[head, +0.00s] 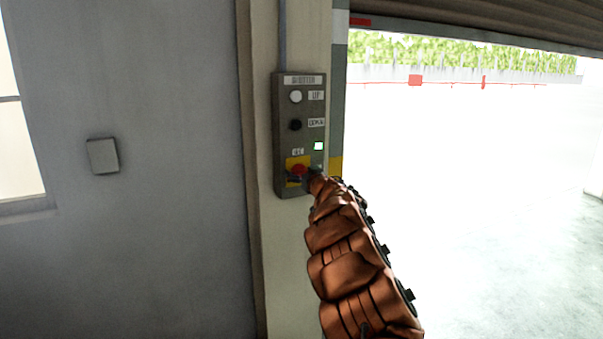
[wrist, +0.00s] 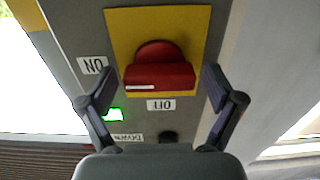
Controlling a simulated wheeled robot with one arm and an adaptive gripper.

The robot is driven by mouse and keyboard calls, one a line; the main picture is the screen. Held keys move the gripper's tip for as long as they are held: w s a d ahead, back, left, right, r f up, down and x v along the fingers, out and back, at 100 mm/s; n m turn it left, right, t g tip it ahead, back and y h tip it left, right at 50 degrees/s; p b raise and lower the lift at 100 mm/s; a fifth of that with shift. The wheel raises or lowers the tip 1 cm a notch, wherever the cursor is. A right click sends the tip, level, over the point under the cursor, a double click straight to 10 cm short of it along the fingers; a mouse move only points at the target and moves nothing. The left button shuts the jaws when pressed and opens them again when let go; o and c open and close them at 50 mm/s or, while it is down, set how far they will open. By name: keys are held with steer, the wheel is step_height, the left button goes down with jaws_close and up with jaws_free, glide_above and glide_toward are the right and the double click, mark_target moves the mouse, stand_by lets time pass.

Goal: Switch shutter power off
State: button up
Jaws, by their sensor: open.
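The red power switch knob (head: 297,170) sits on a yellow plate (wrist: 122,28) at the bottom of the grey shutter control box (head: 281,122). In the upside-down wrist view, the red knob (wrist: 158,76) has its bar lying crosswise, with a white line on its left half, toward the ON label (wrist: 92,65). The OFF label (wrist: 161,104) is on another side of the plate. A green light (wrist: 113,114) is lit. My gripper (wrist: 160,70) is open, one finger on each side of the knob, not visibly touching it. In the head view my arm hides most of the gripper.
Above the switch are a white UP button (head: 296,97) and a black DOWN button (head: 296,125). The box is on a pale pillar (head: 262,60) beside the bright shutter opening. The shutter (head: 500,18) shows at the top right. A small grey wall box (head: 103,156) is at left.

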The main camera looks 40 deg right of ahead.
steer(key=c, duration=1.2)
steer(key=shift+o, duration=0.2)
